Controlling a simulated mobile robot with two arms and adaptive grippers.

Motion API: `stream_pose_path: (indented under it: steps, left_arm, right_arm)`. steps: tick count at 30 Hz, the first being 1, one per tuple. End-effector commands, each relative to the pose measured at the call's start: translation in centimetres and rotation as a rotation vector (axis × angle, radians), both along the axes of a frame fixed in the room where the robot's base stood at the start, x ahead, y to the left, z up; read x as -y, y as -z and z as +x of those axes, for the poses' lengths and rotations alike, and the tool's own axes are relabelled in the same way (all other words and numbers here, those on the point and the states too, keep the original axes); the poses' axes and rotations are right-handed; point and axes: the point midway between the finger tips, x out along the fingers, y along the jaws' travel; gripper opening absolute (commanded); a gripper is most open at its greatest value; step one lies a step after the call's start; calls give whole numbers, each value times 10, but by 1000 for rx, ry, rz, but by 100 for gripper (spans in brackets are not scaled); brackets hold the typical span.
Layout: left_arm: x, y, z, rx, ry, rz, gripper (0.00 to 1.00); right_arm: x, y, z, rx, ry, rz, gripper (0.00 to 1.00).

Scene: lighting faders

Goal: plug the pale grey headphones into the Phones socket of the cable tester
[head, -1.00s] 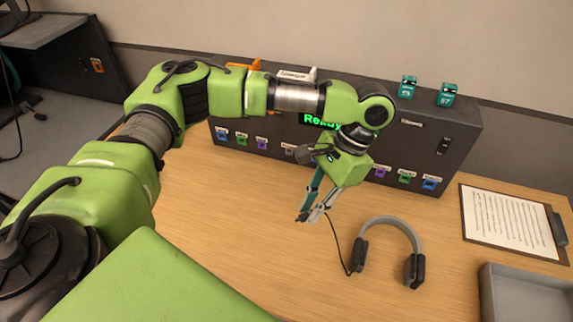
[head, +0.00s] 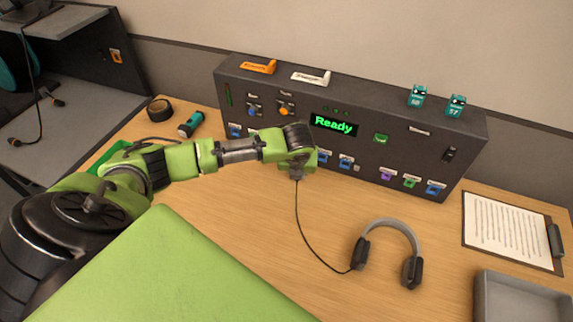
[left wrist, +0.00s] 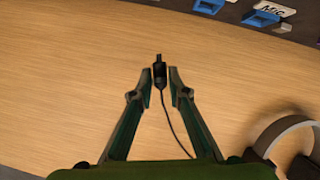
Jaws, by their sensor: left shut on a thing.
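The pale grey headphones (head: 392,225) with dark ear cups lie on the table, in front of the tester's right half. Their thin black cable runs left and up to my left gripper (head: 297,176), whose fingers are mostly hidden behind my wrist in the head view. In the left wrist view my left gripper (left wrist: 160,88) is shut on the black plug (left wrist: 159,71), whose tip points away from me above the table. The dark cable tester (head: 425,155) stands behind, its screen showing "Ready". A blue socket labelled Mic (left wrist: 265,15) shows at the upper right; I cannot read a Phones label.
A clipboard (head: 512,230) and grey tray (head: 525,300) are at right. Tape (head: 160,109) and a torch (head: 191,124) lie at left. The table before the tester is mostly clear.

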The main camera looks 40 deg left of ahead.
Motion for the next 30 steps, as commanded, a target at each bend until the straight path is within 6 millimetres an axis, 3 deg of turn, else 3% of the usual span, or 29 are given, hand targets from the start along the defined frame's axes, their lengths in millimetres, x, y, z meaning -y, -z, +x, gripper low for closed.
stream_pose_path:
  steps: [3,7,14,30]
  left_arm:
    - [-23,7,-2,-4,130,0,0]
    - [-35,11,-2,-3,225,0,0]
    - [-42,15,4,0,271,0,0]
    - [-51,16,47,-1,269,0,0]
  right_arm:
    - [0,-4,-4,-5,0,0,40]
    - [-1,-5,-10,-14,0,1,40]
    - [-9,1,-14,-20,-1,9,40]
    - [-10,40,-13,-19,-3,11,40]
